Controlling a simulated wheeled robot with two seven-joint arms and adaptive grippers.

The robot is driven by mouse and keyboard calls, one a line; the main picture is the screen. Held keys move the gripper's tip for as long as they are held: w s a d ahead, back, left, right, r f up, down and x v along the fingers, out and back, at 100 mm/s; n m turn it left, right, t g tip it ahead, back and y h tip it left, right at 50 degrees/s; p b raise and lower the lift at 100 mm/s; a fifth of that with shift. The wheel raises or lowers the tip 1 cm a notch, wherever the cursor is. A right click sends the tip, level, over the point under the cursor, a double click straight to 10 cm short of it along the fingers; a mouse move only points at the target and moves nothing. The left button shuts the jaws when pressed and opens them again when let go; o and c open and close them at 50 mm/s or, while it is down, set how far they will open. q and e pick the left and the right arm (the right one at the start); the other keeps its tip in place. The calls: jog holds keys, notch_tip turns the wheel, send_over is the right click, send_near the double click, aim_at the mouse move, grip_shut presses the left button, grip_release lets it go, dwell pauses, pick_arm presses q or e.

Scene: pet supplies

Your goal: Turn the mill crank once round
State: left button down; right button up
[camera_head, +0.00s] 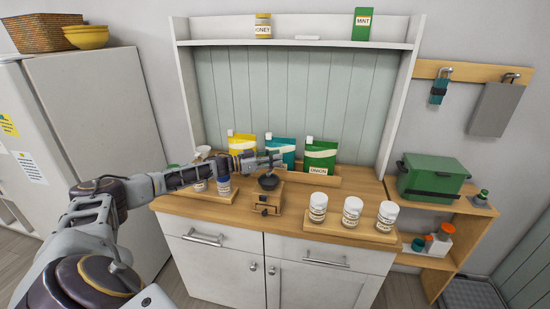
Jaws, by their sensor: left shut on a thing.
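The mill (266,199) is a small wooden box with a dark bowl-shaped top, standing on the wooden counter. My left gripper (277,160) reaches in from the left, just above the mill's top. It is shut on the mill's crank; the fingers hide most of the crank, so its exact direction is hard to tell. The mill stands upright. My right gripper is out of view.
Three white-lidded jars (352,212) stand on a board right of the mill. Several pouches (320,157) stand behind it. Small jars (223,184) stand to the left, partly under my arm. A green box (432,177) is farther right.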

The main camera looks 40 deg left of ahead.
pick_arm(q)
jog(key=shift+w+d+m+g+h+b, duration=0.15)
jog(key=shift+d+m+g+h+b, duration=0.2)
jog(key=shift+m+g+h, duration=0.5)
jog(key=d+m+g+h+b, duration=0.1)
jog(key=g, duration=0.1)
jog(key=d+m+g+h+b, duration=0.1)
jog(key=m+g+h, duration=0.1)
jog(key=shift+b, duration=0.4)
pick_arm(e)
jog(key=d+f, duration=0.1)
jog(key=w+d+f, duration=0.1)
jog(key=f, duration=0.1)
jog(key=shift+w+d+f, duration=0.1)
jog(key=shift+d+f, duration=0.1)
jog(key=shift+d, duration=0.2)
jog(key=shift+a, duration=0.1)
pick_arm(q)
jog(key=c, duration=1.2)
grip_release()
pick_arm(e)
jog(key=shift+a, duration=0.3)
